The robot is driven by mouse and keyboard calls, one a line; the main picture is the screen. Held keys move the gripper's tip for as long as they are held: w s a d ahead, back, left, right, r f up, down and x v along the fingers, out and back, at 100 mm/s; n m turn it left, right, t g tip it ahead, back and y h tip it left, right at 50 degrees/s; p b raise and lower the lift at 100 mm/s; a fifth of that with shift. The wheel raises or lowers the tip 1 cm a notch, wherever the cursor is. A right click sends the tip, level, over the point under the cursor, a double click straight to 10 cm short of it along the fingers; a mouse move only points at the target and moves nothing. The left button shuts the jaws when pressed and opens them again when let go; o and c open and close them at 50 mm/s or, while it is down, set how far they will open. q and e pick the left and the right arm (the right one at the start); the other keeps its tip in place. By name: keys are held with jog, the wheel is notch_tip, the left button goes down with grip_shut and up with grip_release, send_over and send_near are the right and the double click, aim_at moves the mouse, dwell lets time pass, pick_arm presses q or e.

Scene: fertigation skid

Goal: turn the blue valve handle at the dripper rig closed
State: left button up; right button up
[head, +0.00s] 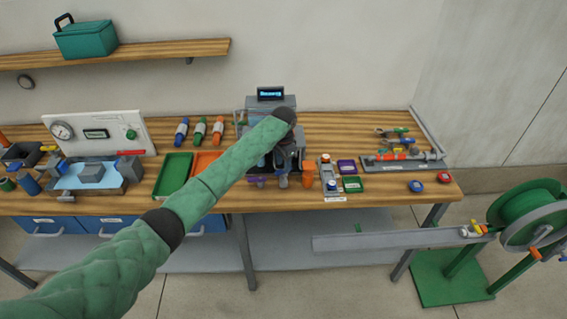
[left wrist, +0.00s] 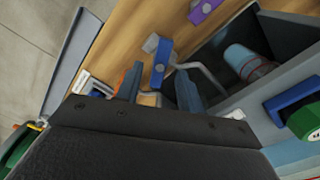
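The blue valve handle (left wrist: 160,64) is a short flat blue bar with a grey end, in the upper middle of the left wrist view. My left gripper (left wrist: 158,88) is open, with one dark finger on either side of the handle's line. The handle appears just beyond and between the fingertips; I cannot tell whether they touch it. In the head view my left gripper (head: 290,162) is over the front of the grey dripper rig (head: 270,104) with its lit display. My forearm hides much of the rig, and I cannot make out the blue handle there. My right gripper is not in view.
A purple handle (left wrist: 205,11) is near the blue one, with a bent grey rod (left wrist: 205,72) and a green knob (left wrist: 303,121) to the right. An orange cup (head: 308,175) stands right of the gripper. Green (head: 173,173) and orange trays lie left of the rig.

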pick_arm(q)
jog(key=shift+f+p, duration=0.3)
jog(key=shift+f, duration=0.75)
grip_shut()
